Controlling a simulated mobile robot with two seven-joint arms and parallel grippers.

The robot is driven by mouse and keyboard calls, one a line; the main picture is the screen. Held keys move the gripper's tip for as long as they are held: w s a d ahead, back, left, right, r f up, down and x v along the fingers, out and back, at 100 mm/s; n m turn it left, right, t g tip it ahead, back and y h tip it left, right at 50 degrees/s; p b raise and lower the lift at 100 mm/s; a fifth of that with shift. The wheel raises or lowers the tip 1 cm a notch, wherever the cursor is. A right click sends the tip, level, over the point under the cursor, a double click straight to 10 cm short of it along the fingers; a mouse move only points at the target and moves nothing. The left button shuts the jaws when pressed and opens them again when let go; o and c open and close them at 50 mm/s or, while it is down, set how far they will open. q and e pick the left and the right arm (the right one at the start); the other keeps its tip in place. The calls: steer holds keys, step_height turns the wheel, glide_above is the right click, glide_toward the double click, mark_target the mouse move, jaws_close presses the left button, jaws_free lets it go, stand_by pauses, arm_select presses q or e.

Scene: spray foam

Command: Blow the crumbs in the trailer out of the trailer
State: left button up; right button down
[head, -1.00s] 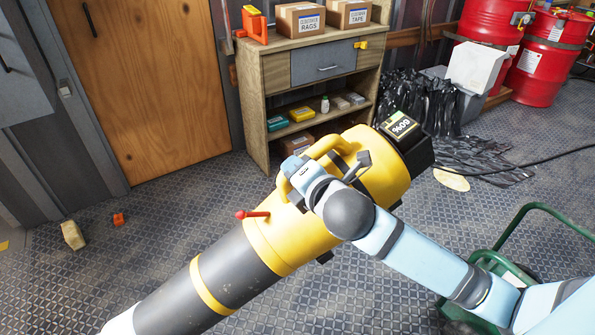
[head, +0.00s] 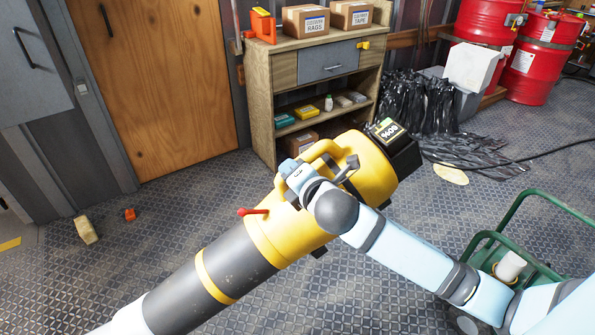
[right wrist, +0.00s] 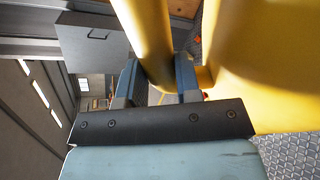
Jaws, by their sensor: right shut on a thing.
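A large yellow and dark grey leaf blower (head: 290,235) hangs in front of me in the head view. Its nozzle points down and left, with a white end cut off by the bottom edge. A red lever (head: 252,211) sticks out of the blower's side. My left gripper is not in view. I see no crumbs; the green cart (head: 505,250) at the right may be the trailer.
A wooden shelf unit (head: 262,105) with boxes stands at the back. Red drums (head: 535,60) and black plastic sheeting (head: 425,105) are at the right. Small blocks (head: 86,230) lie on the floor at left. A cable crosses the floor at right.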

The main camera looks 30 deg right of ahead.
steer(key=shift+h, duration=0.4)
steer(key=w+d+f, duration=0.4)
steer(key=f, duration=0.1)
steer(key=w+d+f, duration=0.2)
steer(key=w+f, duration=0.1)
steer(key=shift+d, duration=0.4)
steer(key=w+d+f, duration=0.3)
steer(key=d+f, duration=0.6)
steer(key=f, duration=0.1)
steer(key=shift+w+m+p, duration=0.3)
steer(key=shift+w, duration=0.1)
